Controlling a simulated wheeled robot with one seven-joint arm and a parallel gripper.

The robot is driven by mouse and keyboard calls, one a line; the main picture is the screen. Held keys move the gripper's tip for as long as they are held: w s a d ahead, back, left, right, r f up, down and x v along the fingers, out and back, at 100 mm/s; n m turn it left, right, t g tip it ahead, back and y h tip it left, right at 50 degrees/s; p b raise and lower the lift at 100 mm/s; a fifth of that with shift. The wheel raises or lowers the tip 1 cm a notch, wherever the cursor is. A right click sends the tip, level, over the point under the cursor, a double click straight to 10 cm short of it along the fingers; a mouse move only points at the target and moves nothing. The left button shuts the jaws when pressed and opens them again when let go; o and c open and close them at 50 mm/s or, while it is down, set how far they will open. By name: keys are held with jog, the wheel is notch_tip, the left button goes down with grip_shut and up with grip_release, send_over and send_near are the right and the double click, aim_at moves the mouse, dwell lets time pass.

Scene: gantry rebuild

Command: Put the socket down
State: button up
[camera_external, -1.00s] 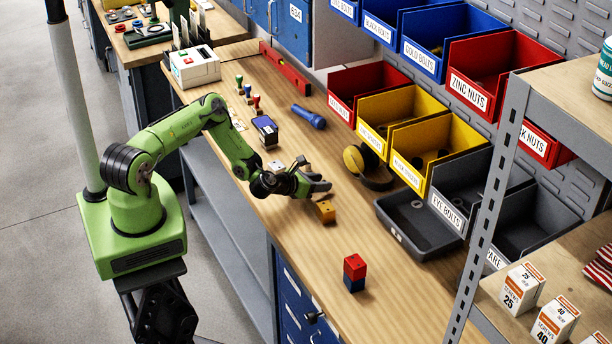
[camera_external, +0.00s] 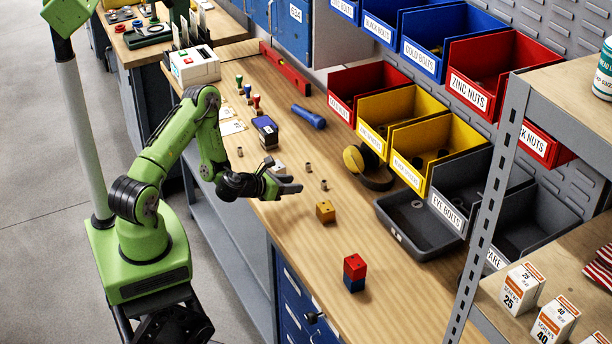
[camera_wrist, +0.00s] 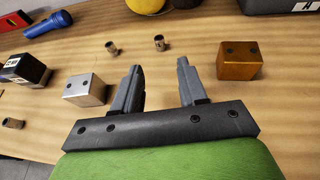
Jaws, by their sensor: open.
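Small brownish metal sockets stand on the wooden bench. One socket (camera_external: 307,167) and another socket (camera_external: 323,185) are beyond my gripper (camera_external: 288,185). A third socket (camera_external: 239,151) is further left. In the wrist view, two sockets (camera_wrist: 111,48) (camera_wrist: 159,43) stand upright ahead of the fingertips, apart from them. Another socket (camera_wrist: 12,123) is at the left edge. My gripper (camera_wrist: 158,68) is open, with nothing between its fingers. I cannot tell which socket the task means.
An orange block (camera_external: 325,212) is right of my gripper and a silver block (camera_wrist: 85,90) left of it. A red block (camera_external: 355,266) sits on a blue one. Ear defenders (camera_external: 365,166), a blue torch (camera_external: 308,117) and a grey bin (camera_external: 414,229) lie beyond.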

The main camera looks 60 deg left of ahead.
jog(key=s+d+r+m+g+h, duration=0.25)
jog(key=d+r+m, duration=0.35)
jog(key=m, duration=0.5)
jog(key=s+d+r+m+g+h, duration=0.1)
jog(key=d+r+m+h, duration=0.3)
jog(key=d+r+m, duration=0.5)
jog(key=s+a+r+m+g+y, duration=0.1)
jog(key=s+a+r+m, duration=0.1)
jog(key=s+m, duration=0.3)
jog(key=s+a+r+m+g+y, duration=0.2)
jog(key=s+m, duration=0.4)
jog(key=s, duration=0.6)
jog(key=s+a+r+m+g+y, duration=0.1)
jog(key=s+a+r+m+y, duration=0.1)
jog(key=s+a+m, duration=0.3)
jog(key=s+r+m, duration=0.1)
jog(key=s, duration=0.2)
jog(key=shift+s+a+r, duration=0.15)
jog(key=shift+s+r, duration=0.2)
jog(key=shift+r, duration=0.05)
jog(key=shift+o, duration=0.5)
